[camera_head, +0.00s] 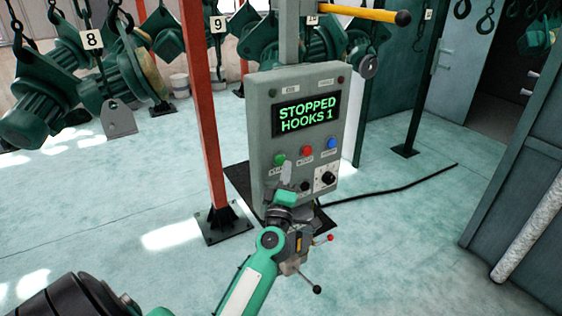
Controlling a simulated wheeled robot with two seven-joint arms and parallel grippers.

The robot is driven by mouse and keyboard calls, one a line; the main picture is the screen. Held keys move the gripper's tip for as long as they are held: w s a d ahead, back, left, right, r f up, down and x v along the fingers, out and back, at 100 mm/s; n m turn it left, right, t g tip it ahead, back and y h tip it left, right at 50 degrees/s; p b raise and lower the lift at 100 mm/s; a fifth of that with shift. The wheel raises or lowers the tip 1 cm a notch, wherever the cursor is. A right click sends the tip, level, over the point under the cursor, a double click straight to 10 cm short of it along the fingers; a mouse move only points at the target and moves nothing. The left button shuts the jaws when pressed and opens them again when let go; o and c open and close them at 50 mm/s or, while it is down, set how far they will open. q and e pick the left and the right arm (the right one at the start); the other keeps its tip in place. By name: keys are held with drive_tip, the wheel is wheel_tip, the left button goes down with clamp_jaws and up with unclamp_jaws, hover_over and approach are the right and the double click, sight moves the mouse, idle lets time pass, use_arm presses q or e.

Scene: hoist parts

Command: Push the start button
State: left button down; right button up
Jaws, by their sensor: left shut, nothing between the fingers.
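A grey control box (262,120) stands on a post in the middle of the view. Its display (306,114) reads "STOPPED HOOKS 1" in green. Below the display are a green button (280,160) at the left, a red button (305,151) and a blue button (332,144). The label under the green button is partly covered and seems to read "START". My left gripper (286,172) is shut and empty, its tips pointing up just below and right of the green button. I cannot tell whether they touch the box. My right gripper is out of view.
A black knob (328,178) sits low on the box. An orange-red post (204,110) stands to its left. Green hoist machines (130,60) hang behind. A yellow bar (360,13) crosses the top. A black cable (395,190) runs over the floor to the right.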

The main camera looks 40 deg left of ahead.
use_arm(q)
drive_tip(key=shift+w+a, duration=0.2)
drive_tip(key=shift+a, duration=0.2)
idle(0.3)
